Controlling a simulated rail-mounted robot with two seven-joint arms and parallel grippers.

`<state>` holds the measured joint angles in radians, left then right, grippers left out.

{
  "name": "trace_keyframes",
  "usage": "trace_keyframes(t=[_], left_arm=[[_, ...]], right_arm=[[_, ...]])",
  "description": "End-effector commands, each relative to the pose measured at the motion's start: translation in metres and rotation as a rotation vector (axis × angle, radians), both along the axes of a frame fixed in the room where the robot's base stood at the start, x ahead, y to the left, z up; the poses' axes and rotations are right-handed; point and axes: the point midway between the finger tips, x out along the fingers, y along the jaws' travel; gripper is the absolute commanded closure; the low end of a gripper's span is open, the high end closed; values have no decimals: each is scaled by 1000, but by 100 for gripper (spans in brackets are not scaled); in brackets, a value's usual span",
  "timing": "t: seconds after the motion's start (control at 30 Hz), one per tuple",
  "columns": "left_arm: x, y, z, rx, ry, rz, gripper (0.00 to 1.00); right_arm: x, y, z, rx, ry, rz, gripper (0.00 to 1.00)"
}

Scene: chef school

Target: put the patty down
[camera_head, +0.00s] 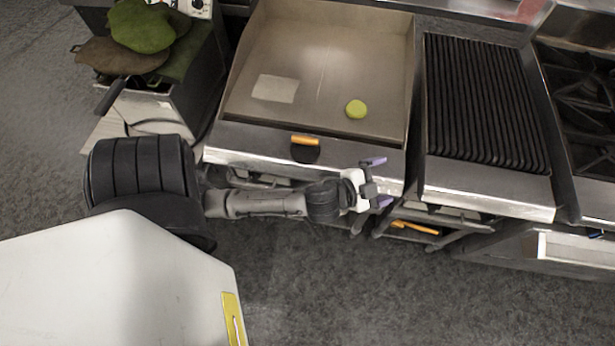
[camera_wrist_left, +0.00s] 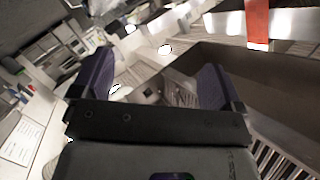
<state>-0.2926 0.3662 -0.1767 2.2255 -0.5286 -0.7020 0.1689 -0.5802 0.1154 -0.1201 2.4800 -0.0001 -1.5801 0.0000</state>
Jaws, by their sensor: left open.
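A round yellow-green patty (camera_head: 356,109) lies flat on the griddle (camera_head: 330,65), right of its middle and towards the front. My left gripper (camera_head: 379,182) is in front of the griddle's front edge, below and slightly right of the patty in the head view, and apart from it. Its two purple fingers are spread with nothing between them. The left wrist view also shows the open left gripper (camera_wrist_left: 152,80), with no patty visible there. My right gripper is in neither view.
A pale square patch (camera_head: 275,88) shows on the griddle's left. A black tool with an orange handle (camera_head: 305,141) is at the griddle's front edge. A ribbed grill (camera_head: 485,100) stands to the right. Green and brown rounded items (camera_head: 140,27) are at the upper left.

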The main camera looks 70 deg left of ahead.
Motion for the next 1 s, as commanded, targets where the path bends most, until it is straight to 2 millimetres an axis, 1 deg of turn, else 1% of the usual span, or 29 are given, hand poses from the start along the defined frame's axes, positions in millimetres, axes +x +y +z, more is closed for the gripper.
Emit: trace_keyframes(t=[0.03, 0.07, 0.1, 0.17, 0.2, 0.3, 0.4, 0.43, 0.5, 0.63, 1.0], left_arm=[[-23, -2, -19, -80, 119, 61, 7], [-36, -4, -29, -120, 192, 93, 7], [-54, -7, -41, -170, 286, 128, 7], [-81, -14, -58, -236, 425, 166, 7], [-98, -20, -66, -276, 513, 183, 7], [-138, -34, -80, -352, 701, 205, 7], [-169, -46, -87, -403, 842, 206, 7], [-176, -49, -88, -415, 875, 205, 7], [-189, -55, -89, -435, 935, 202, 7], [-201, -60, -90, -452, 991, 196, 7], [-203, -61, -88, -453, 999, 196, 7]], right_arm=[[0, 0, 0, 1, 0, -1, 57], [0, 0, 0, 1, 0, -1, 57], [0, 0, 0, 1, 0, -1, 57], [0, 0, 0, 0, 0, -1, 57], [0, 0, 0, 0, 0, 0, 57], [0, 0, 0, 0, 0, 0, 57], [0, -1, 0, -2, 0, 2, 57], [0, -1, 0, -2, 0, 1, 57], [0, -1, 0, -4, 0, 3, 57], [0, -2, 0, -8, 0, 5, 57], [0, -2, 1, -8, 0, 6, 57]])
